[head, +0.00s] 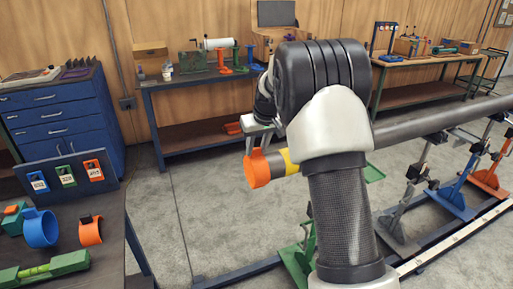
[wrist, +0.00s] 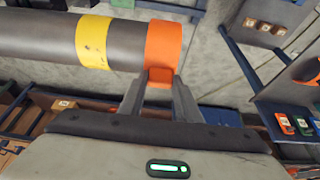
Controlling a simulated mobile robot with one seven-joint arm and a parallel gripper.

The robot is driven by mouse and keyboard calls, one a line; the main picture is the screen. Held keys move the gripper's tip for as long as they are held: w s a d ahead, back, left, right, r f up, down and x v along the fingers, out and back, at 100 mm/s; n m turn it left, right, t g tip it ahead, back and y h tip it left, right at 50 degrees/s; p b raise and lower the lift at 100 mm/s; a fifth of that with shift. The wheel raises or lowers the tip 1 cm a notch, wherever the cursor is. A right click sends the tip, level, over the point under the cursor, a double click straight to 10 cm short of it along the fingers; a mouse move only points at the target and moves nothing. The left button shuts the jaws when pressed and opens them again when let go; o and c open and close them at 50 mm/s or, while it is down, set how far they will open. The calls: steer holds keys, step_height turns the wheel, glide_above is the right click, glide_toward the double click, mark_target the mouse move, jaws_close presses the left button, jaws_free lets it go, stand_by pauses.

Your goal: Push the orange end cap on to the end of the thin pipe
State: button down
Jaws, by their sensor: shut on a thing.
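The orange end cap (head: 257,169) is at the left end of the thin grey pipe (head: 410,127). My gripper (head: 257,136) is above the cap and shut on its small orange tab. In the wrist view, my gripper's fingers (wrist: 160,84) pinch the tab, and the cap's band (wrist: 163,44) is in line with the pipe (wrist: 35,36). The cap's edge meets the pipe's end there; I cannot tell how far over it the cap sits. A yellow band (wrist: 93,42) circles the pipe a short gap from the cap. My arm hides part of the pipe in the head view.
A bench at left holds a blue cap (head: 40,228), another orange cap (head: 90,231), a green tool (head: 45,269) and a tag board (head: 68,176). Green (head: 300,258), blue (head: 455,198) and orange (head: 488,180) stands are under the pipe. Floor left of the cap is clear.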

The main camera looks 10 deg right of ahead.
steer(key=shift+w+d, duration=0.2)
steer(key=shift+d, duration=0.75)
steer(key=shift+w+d, duration=0.2)
steer(key=shift+d, duration=0.7)
stand_by(0.6)
stand_by(0.3)
steer(key=c, duration=1.2)
jaws_free()
steer(key=shift+r, duration=0.1)
step_height(320, 180, up, 6)
steer(key=p, duration=0.4)
